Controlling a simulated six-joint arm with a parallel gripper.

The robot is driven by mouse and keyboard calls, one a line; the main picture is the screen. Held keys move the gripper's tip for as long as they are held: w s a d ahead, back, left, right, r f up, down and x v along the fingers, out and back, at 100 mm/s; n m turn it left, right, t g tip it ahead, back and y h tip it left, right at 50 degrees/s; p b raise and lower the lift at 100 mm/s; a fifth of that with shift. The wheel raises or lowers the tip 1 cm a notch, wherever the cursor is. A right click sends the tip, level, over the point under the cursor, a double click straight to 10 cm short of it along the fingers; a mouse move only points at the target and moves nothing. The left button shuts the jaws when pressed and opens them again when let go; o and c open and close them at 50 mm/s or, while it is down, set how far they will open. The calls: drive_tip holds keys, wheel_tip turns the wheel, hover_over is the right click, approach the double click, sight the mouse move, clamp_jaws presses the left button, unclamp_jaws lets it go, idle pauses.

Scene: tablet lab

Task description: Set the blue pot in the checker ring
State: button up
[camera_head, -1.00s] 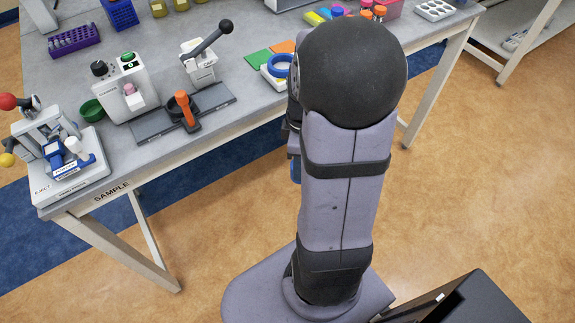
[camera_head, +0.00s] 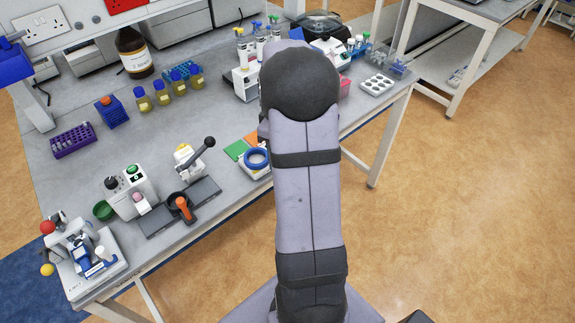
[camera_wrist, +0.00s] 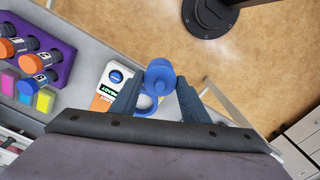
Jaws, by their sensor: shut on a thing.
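The blue pot (camera_wrist: 160,74) is between the two fingers of my gripper (camera_wrist: 158,96) in the wrist view, and the gripper is shut on it. The checker is a white device with a READY label (camera_wrist: 110,92) and a blue ring (camera_wrist: 146,112). In the wrist view the pot partly covers the ring; I cannot tell the height between them. In the head view the checker's blue ring (camera_head: 256,158) shows at the table's front edge, left of my arm. My gripper and the pot are hidden behind my arm there.
A purple rack (camera_wrist: 62,62) with orange-capped vials and small coloured blocks lies left of the checker in the wrist view. In the head view a lever device (camera_head: 190,160) stands left of the checker. Green (camera_head: 236,149) and orange squares lie behind it. A white tray (camera_head: 377,85) is at right.

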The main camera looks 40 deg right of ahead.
drive_tip(key=w+a+r+m+p, duration=0.1)
drive_tip(key=w+r+m+p, duration=0.3)
drive_tip(key=w, duration=0.6)
drive_tip(key=shift+m+p, duration=0.5)
drive_tip(key=shift+f, duration=0.15)
drive_tip(key=b, duration=0.4)
hover_over(257, 160)
wheel_tip(257, 160, down, 4)
drive_tip(key=shift+a+f+b, duration=0.1)
drive_tip(key=shift+f+b, duration=0.2)
drive_tip(key=shift+f, duration=0.65)
drive_tip(key=shift+f, duration=0.4)
idle(0.9)
drive_tip(key=shift+p, duration=0.3)
idle(0.6)
